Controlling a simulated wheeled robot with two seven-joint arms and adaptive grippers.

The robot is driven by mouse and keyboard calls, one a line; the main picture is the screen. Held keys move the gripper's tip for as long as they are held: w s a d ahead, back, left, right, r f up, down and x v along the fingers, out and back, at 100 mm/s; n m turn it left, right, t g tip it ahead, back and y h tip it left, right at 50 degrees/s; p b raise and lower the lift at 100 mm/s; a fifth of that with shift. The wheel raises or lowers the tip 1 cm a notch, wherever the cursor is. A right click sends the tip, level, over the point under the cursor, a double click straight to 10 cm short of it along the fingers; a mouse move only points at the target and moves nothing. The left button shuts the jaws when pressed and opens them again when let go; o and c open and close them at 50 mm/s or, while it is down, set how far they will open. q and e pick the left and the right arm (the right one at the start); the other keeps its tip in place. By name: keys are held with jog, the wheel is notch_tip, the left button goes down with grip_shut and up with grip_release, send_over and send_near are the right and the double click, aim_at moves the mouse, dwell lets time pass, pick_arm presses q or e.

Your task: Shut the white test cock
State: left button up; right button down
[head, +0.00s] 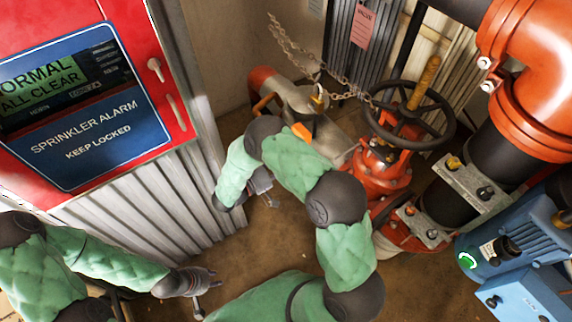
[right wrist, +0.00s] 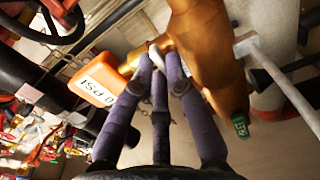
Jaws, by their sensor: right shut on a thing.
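In the right wrist view, the white test cock (right wrist: 155,47) shows as a small pale handle beside a brass fitting. The three fingers of my right gripper (right wrist: 160,62) are closed together around it, and their tips hide most of it. In the head view my right gripper (head: 262,185) shows only partly below its wrist, and the cock cannot be made out there. My left gripper (head: 207,283) is at the lower left, with its fingers spread and nothing between them, well away from the pipework.
A green-tipped handle (right wrist: 240,125) is on the brass-coloured pipe body (right wrist: 205,50). A black handwheel (head: 408,115), a chain (head: 290,45) and a red alarm cabinet (head: 165,65) stand around. Blue machinery (head: 515,245) is at right.

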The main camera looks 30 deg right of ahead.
jog(key=shift+f, duration=0.1)
jog(key=c, duration=1.2)
grip_release()
jog(key=shift+c, duration=0.2)
jog(key=s+a, duration=0.1)
jog(key=a, duration=1.1)
